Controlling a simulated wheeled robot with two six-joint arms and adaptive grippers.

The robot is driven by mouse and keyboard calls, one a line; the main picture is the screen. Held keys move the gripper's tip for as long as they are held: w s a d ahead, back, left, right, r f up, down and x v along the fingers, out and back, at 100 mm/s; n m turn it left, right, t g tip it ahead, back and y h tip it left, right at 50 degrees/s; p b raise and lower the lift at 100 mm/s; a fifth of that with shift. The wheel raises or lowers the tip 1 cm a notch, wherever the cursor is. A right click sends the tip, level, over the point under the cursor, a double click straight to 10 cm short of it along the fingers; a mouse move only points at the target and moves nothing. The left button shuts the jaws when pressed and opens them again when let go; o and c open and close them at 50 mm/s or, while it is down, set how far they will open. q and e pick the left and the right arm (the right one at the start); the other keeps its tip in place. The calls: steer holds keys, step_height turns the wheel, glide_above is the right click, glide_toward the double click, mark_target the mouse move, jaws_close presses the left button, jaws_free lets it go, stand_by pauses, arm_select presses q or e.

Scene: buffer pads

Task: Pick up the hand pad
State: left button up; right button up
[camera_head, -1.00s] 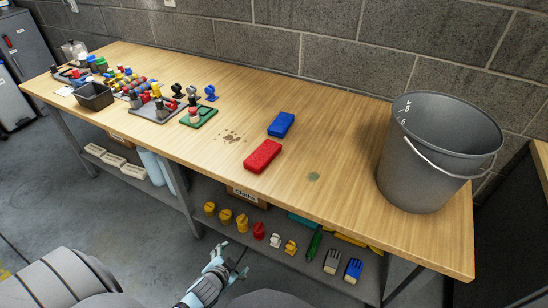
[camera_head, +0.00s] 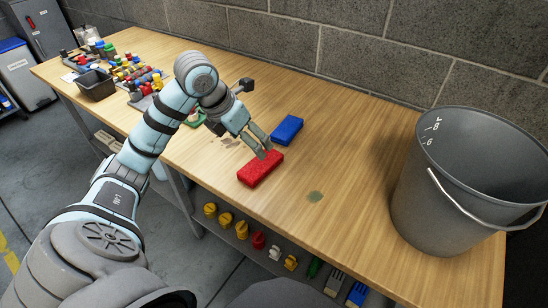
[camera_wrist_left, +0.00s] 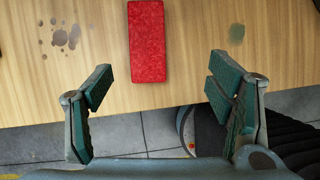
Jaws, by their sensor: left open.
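A red rectangular pad (camera_head: 258,170) lies flat on the wooden workbench near its front edge. It shows in the left wrist view (camera_wrist_left: 147,42) at the top centre, ahead of the fingers. A blue pad (camera_head: 287,129) lies just behind it; the pictures do not tell which one is called the hand pad. My left gripper (camera_head: 262,148) is above the far left part of the red pad, fingers pointing down. In the left wrist view its fingers (camera_wrist_left: 163,84) are wide apart with nothing between them. My right gripper is out of view.
A grey bucket (camera_head: 450,180) stands on the bench's right end. Colourful small parts (camera_head: 125,75) and a black bin (camera_head: 96,87) are at the far left. Dark stains mark the wood. A lower shelf holds several gloves and knobs. The bench (camera_head: 345,160) between pads and bucket is clear.

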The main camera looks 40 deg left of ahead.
mark_target(260, 163)
arm_select(q)
steer(key=shift+y, duration=0.3)
steer(key=f, duration=0.2)
steer(key=w+f+b, duration=0.1)
steer(key=f, duration=0.1)
steer(key=a+f+b, duration=0.1)
steer(key=f, duration=0.1)
steer(key=shift+w+f, duration=0.2)
steer(key=b+x, duration=0.1)
steer(key=x, duration=0.6)
steer(key=shift+w+a+r+b, duration=0.15)
steer(key=shift+w+b, duration=0.2)
steer(key=shift+c, duration=0.6)
steer(key=shift+r, duration=0.1)
steer(key=c, duration=1)
